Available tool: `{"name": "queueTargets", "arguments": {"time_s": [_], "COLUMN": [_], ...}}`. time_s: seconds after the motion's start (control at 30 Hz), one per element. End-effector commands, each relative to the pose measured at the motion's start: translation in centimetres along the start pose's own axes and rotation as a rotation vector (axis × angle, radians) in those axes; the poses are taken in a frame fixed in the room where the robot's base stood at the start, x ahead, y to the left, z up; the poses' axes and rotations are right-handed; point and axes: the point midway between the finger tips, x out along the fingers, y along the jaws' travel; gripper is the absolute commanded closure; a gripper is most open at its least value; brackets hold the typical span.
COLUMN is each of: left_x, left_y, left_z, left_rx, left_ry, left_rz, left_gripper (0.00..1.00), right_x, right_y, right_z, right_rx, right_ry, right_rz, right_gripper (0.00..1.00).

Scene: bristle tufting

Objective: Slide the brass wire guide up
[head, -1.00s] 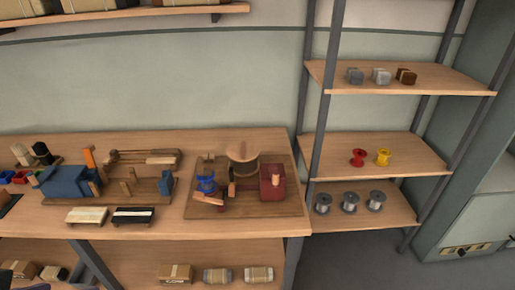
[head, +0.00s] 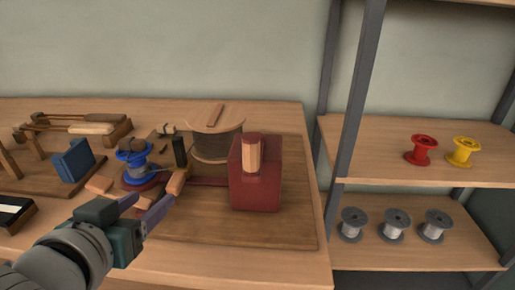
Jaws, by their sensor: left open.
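A fixture on a brown wooden board (head: 285,228) carries a blue spool (head: 134,164), a dark upright post (head: 180,151), a large wooden drum (head: 213,145) and a dark red block (head: 256,190) with a wooden handle. The brass wire guide is too small to make out surely; a small brass-toned bit shows low by the dark post, partly hidden by a wooden handle (head: 175,183). My left gripper (head: 153,199) is open, its fingers pointing at the fixture from in front of the blue spool. Nothing shows between the fingers. My right gripper is out of view.
A second board with a blue block (head: 73,161) stands at the left. A shelf rack at the right holds a red spool (head: 421,150), a yellow spool (head: 463,151) and grey wire spools (head: 396,223). The table front right of my gripper is clear.

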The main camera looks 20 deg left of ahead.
Motion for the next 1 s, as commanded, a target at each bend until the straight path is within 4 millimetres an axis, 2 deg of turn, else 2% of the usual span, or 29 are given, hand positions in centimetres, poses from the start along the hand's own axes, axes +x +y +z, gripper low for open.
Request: {"name": "queueTargets", "arguments": {"time_s": [0.03, 0.17, 0.5, 0.6, 0.77, 1.0], "left_x": [0.3, 1.4, 7.6, 8.9, 10.0, 10.1], "left_y": [0.0, 0.1, 0.1, 0.1, 0.1, 0.1], "left_z": [0.5, 0.4, 0.4, 0.4, 0.2, 0.2], "left_rx": [-0.001, -0.002, 0.0, 0.0, -0.001, -0.001], "left_ry": [0.004, 0.008, 0.007, 0.007, 0.006, 0.005], "left_rz": [0.001, 0.002, 0.002, 0.002, 0.002, 0.002], "left_gripper": [0.4, 0.4, 0.4, 0.4, 0.4, 0.4], "right_x": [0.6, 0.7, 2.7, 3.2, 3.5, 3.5], "right_y": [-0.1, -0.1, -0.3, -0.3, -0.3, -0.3], "right_z": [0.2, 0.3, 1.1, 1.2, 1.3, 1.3], "right_rx": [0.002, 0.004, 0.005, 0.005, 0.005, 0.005], "right_ry": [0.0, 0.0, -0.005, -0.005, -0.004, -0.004], "right_rz": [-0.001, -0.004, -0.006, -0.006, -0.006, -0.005], "right_gripper": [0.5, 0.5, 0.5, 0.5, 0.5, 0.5]}}
